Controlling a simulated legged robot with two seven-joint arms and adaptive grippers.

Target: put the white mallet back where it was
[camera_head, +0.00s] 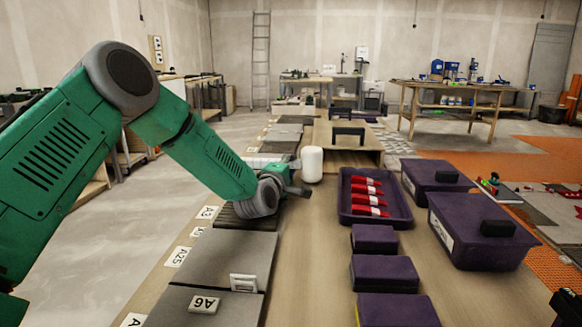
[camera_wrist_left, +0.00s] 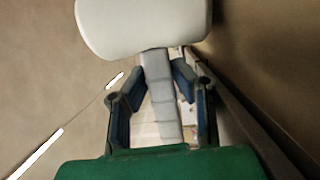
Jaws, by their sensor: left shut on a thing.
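The white mallet's head (camera_head: 312,164) shows in the head view just beyond my left gripper (camera_head: 290,190), over the left part of the long table (camera_head: 300,265). In the left wrist view the white head of the mallet (camera_wrist_left: 145,25) fills the top. Its grey handle (camera_wrist_left: 160,95) runs down between the two blue-grey fingers of my left gripper (camera_wrist_left: 158,85), which is shut on it. I cannot tell whether the mallet touches the surface below. My right gripper is not in view.
Grey tiles (camera_head: 225,255) with labels line the table's left side. A purple tray (camera_head: 345,205) with several red-and-white items stands right of the mallet. Purple boxes (camera_head: 385,272) and purple bins (camera_head: 470,238) stand nearer and further right. The table's middle strip is clear.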

